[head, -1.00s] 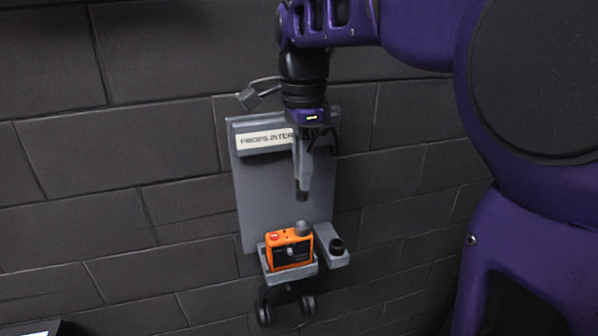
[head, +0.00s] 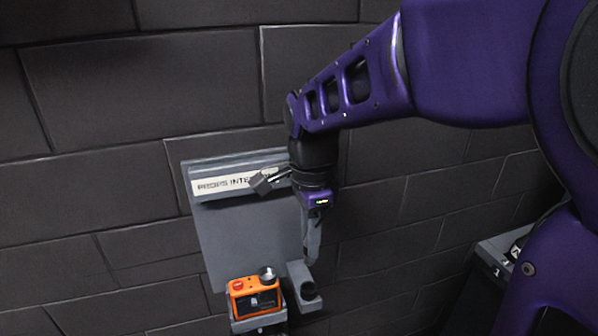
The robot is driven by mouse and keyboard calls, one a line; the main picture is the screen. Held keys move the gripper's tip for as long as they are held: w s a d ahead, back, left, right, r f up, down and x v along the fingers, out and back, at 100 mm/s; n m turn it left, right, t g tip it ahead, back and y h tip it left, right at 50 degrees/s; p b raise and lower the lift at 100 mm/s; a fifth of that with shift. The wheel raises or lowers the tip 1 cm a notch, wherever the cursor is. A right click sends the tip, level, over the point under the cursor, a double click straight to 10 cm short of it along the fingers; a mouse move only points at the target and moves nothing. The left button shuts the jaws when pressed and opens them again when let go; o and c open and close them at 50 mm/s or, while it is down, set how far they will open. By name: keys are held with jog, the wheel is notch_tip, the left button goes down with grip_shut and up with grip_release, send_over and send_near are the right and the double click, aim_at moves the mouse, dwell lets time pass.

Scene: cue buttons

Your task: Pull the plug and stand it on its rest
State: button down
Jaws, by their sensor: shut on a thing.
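The orange box (head: 255,299) with a red button and a grey round fitting (head: 267,273) on top sits in a grey holder on the wall panel. Just right of it is a grey rest (head: 299,272) with a round black part (head: 308,290) near its front end. My gripper (head: 311,261) points down, its tips close over the rest, behind the black part in the picture. It is shut on the plug, which is mostly hidden by the fingers. I cannot tell whether the plug touches the rest.
The grey panel (head: 235,240) has a labelled ledge (head: 215,184) across its top, partly behind my wrist. A dark case or cabinet with a number on it (head: 492,262) stands at the lower right. The brick wall left of the panel is bare.

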aim_at(309, 262)
jog(key=shift+f+b, duration=2.65)
jog(key=shift+f, duration=0.35)
jog(key=shift+f+b, duration=0.65)
jog(key=shift+f, duration=1)
dwell(0.5)
jog(key=c, duration=0.6)
grip_release()
jog(key=shift+r, duration=0.1)
